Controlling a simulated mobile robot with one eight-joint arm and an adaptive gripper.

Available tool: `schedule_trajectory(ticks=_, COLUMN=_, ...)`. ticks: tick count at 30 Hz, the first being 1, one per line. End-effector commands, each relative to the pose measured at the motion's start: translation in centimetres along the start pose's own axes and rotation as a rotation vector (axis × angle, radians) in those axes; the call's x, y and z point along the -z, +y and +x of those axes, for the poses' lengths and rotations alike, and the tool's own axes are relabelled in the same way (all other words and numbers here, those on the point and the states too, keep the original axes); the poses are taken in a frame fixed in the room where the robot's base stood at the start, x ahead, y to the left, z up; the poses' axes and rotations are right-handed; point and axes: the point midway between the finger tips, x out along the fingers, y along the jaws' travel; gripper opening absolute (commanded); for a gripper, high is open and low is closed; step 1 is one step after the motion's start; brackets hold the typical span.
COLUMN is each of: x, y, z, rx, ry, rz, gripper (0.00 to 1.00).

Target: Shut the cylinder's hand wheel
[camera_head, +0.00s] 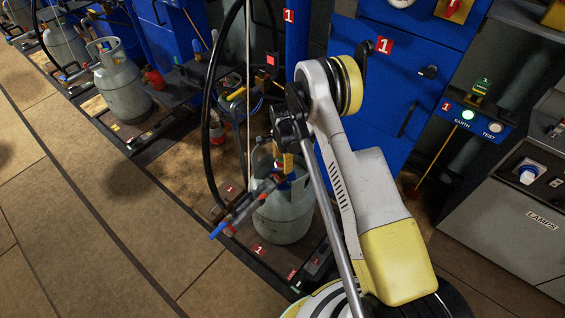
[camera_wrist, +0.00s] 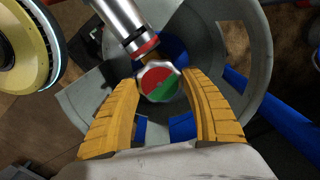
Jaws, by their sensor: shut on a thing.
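The grey gas cylinder (camera_head: 285,220) stands upright on a low dark platform in the head view, in the bay marked 1. Its collar (camera_wrist: 245,90) rings the valve in the wrist view. The hand wheel (camera_wrist: 160,88) has a faceted grey rim and a red and green top. My gripper (camera_wrist: 162,80) has its two yellow fingers on opposite sides of the wheel, shut on it. A metal fitting with a red ring (camera_wrist: 138,40) lies right beside the wheel. In the head view my gripper (camera_head: 283,162) is over the cylinder's top, and the wheel cannot be made out there.
A hose assembly with a blue lever (camera_head: 220,229) sticks out at the cylinder's left. A black hose (camera_head: 208,110) loops up behind it. A blue cabinet (camera_head: 400,80) stands behind my arm. Another grey cylinder (camera_head: 122,88) stands further left. The floor at the left is clear.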

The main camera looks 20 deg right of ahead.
Motion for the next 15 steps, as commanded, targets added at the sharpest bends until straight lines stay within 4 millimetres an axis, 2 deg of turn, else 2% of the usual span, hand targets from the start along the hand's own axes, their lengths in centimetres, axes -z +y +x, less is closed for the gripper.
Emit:
schedule_trajectory(ticks=6, x=0.01, y=0.04, z=0.01, rx=0.000, ry=0.000, rz=0.092, gripper=0.25)
schedule_trajectory(ticks=15, x=0.01, y=0.05, z=0.01, rx=0.000, ry=0.000, rz=0.140, gripper=0.25)
